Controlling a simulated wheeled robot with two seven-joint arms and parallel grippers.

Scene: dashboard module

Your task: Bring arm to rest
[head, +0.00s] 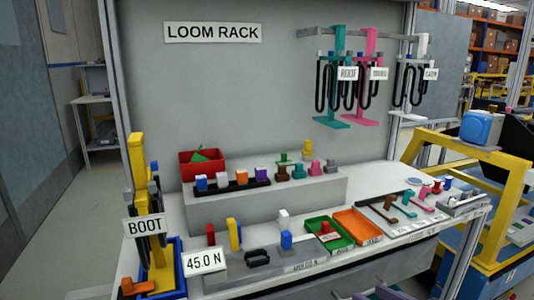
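My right gripper (385,292) shows only as a small dark grey shape at the bottom edge, right of the middle, in the head view. It is below and in front of the bench's front edge, apart from the things on the bench. Most of it is cut off by the frame, and I cannot tell whether its fingers are open or shut. I see nothing held in it. My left gripper is not in the head view.
The white bench (375,180) carries a grey step (260,205), a red bin (201,164), a green tray (327,234) and an orange tray (357,225). A yellow post (139,190) stands at left. Looms hang from a teal hanger (338,45). A yellow frame (470,145) stands right.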

